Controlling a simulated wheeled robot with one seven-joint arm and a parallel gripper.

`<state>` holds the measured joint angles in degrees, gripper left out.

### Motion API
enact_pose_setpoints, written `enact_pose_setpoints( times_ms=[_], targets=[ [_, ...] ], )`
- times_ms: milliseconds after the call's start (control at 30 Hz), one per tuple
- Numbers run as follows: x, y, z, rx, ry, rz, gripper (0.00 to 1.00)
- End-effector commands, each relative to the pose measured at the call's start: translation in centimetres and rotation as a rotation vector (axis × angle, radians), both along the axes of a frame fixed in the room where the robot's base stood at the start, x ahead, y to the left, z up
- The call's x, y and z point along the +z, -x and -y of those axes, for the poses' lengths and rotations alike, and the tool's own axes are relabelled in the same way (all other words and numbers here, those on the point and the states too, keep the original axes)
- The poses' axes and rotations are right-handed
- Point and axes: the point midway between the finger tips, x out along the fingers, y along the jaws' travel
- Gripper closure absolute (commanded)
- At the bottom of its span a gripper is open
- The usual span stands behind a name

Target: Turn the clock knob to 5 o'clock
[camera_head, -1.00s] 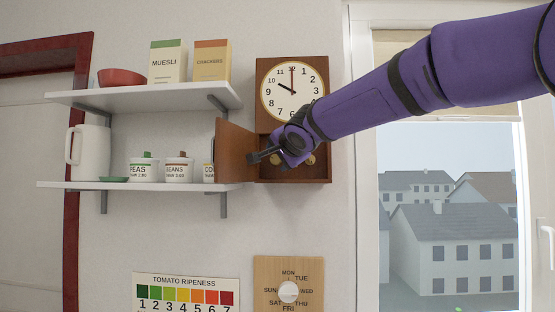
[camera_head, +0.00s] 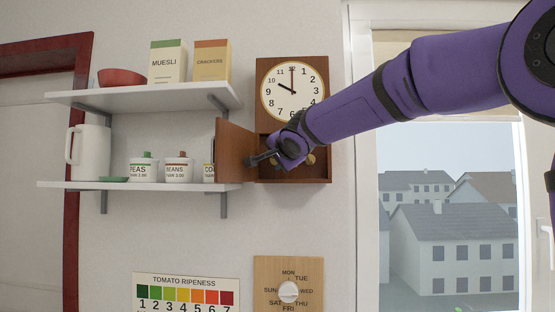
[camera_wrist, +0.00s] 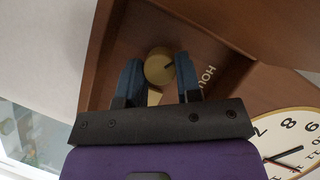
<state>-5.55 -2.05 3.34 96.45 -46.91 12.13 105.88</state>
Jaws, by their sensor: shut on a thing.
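The wooden wall clock (camera_head: 263,75) has a white round face (camera_head: 280,105); its short hand points at 10 and its long hand at 12. Its lower compartment is open, with the door (camera_head: 236,150) swung out to the left. My gripper (camera_head: 268,158) is at this compartment. In the wrist view, my gripper (camera_wrist: 158,75) has its two blue-grey fingers on either side of a round brass knob (camera_wrist: 157,62) and is shut on it. The knob has a dark pointer mark. Lettering starting "HOU" is beside it, partly cut off. A second brass knob (camera_head: 310,159) shows to the right.
Two white shelves (camera_head: 140,97) to the left hold boxes, a red bowl, a jug and canisters. A weekday dial (camera_head: 289,291) and a tomato ripeness chart (camera_head: 186,290) are below. A window (camera_head: 450,200) is on the right.

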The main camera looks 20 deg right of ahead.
Motion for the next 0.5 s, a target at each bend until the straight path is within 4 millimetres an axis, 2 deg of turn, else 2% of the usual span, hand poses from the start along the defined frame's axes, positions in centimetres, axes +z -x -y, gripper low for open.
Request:
enact_pose_setpoints(
  times_ms=[267,500],
  targets=[
    [0.12,-0.03,-0.05,-0.001,0.076,-0.031,0.92],
    [0.25,-0.07,-0.09,-0.002,0.239,-0.098,0.92]
  ],
)
